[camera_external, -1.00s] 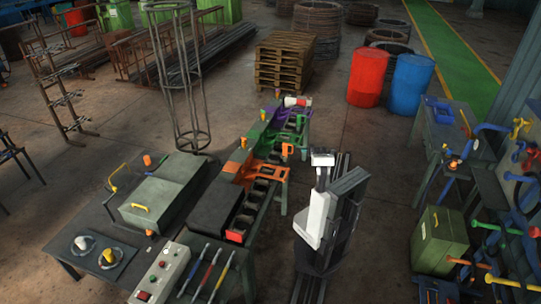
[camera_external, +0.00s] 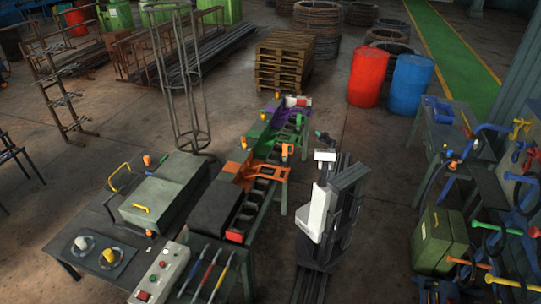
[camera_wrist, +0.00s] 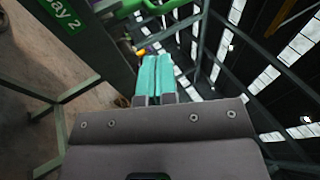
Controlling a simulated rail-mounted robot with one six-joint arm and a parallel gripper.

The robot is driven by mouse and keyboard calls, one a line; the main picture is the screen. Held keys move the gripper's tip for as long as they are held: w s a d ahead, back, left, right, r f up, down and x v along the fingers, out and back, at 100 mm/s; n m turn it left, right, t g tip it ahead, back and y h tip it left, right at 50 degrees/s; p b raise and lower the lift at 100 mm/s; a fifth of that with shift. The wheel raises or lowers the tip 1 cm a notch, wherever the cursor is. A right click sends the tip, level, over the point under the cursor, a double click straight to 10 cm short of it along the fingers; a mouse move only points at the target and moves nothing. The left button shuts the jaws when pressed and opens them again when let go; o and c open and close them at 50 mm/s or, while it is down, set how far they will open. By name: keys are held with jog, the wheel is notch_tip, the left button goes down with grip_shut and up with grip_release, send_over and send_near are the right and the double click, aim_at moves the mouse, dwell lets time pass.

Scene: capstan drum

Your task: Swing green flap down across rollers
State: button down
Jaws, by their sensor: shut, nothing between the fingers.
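The green flap (camera_external: 257,131) is in the middle of the roller line in the external view, between the purple flap (camera_external: 290,117) and the orange flap (camera_external: 265,172). Its exact tilt is too small to tell. A green bar, seemingly part of it, crosses the top of the wrist view (camera_wrist: 150,8), just beyond my fingertips. My gripper (camera_wrist: 155,60) has its teal fingers together and empty. In the external view my gripper (camera_external: 320,134) is small, to the right of the roller line and apart from the flap. The rollers (camera_external: 262,187) show as dark gaps along the green frame.
A green "Bay 2" sign (camera_wrist: 65,12) is on a dark beam at left in the wrist view. A control box (camera_external: 160,270) and levers (camera_external: 207,270) stand at the near end. A pallet stack (camera_external: 285,60) is behind.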

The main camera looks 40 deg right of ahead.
jog(key=p+x, duration=0.4)
jog(key=x, duration=0.7)
jog(key=shift+w, duration=0.35)
jog(key=shift+a+r+p, duration=0.2)
jog(key=shift+r+p, duration=0.05)
jog(key=shift+p, duration=0.1)
